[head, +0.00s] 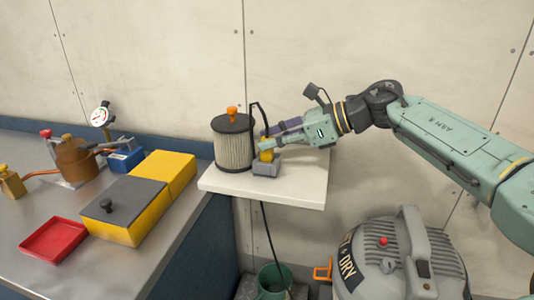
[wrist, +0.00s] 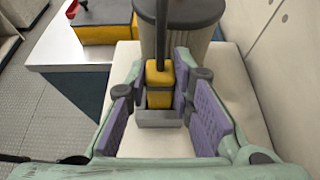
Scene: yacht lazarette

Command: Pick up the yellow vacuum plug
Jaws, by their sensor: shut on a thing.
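The yellow vacuum plug (head: 267,154) stands upright at a small grey holder (head: 266,169) on a white wall shelf. In the wrist view the plug (wrist: 159,85) has a dark band and a dark cable rising from its top. Its lower end is at the grey holder (wrist: 158,118), and how deep it sits is hidden. My gripper (head: 268,146) reaches in from the right, with its purple-padded fingers on both sides of the plug. In the wrist view my gripper (wrist: 160,88) is shut on the plug.
A pleated filter canister (head: 233,145) with an orange knob stands just left of the plug on the white shelf (head: 300,188). A grey vacuum (head: 400,262) and green bucket (head: 275,278) are below. Yellow boxes (head: 165,172) and a red tray (head: 54,239) lie on the left bench.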

